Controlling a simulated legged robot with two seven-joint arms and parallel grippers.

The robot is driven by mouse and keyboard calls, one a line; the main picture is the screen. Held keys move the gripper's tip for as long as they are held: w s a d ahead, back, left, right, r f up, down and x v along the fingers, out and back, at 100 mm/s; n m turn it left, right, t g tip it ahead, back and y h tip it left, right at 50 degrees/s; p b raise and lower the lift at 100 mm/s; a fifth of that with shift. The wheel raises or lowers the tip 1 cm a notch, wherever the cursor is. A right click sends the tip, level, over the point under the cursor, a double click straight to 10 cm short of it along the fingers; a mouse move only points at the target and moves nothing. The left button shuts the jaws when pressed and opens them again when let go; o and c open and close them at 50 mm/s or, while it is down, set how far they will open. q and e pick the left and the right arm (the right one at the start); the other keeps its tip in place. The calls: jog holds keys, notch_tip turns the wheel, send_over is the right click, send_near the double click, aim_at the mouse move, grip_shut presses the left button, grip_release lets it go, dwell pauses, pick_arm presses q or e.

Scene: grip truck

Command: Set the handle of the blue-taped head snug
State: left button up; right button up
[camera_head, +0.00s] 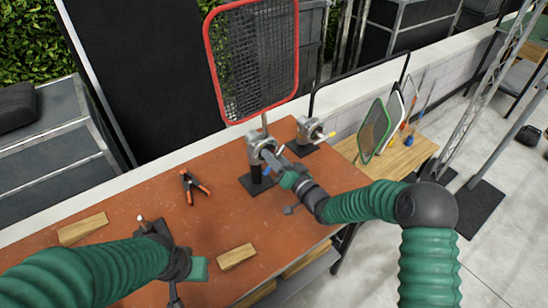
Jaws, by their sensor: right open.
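A grey metal grip head (259,146) stands on a short post with a dark base plate on the table. Its rod carries a red-framed mesh panel (252,60) upright above it. A small patch of blue shows at its handle (266,170), partly hidden by my gripper. My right gripper (274,164) is open and right at this handle; whether its fingers touch it cannot be made out. My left gripper (160,240) hangs over the front left of the table, away from the heads, with its fingers unclear.
A second grip head (308,130) with a yellow-marked handle stands close behind on the right. An orange-tipped clamp (194,187) and wooden wedges (236,257) lie on the brown table (150,190). Framed panels (374,130) stand on a wooden surface at right.

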jog(key=shift+s+d, duration=0.1)
jog(key=shift+s, duration=0.25)
jog(key=b+v, duration=0.2)
jog(key=v, duration=1.4)
jog(key=shift+b, duration=0.3)
jog(key=shift+d, duration=0.15)
jog(key=shift+n, duration=0.7)
jog(key=x, duration=1.6)
jog(key=shift+w+a+b, duration=0.15)
jog(key=shift+a+b, duration=0.2)
jog(key=shift+b, duration=0.05)
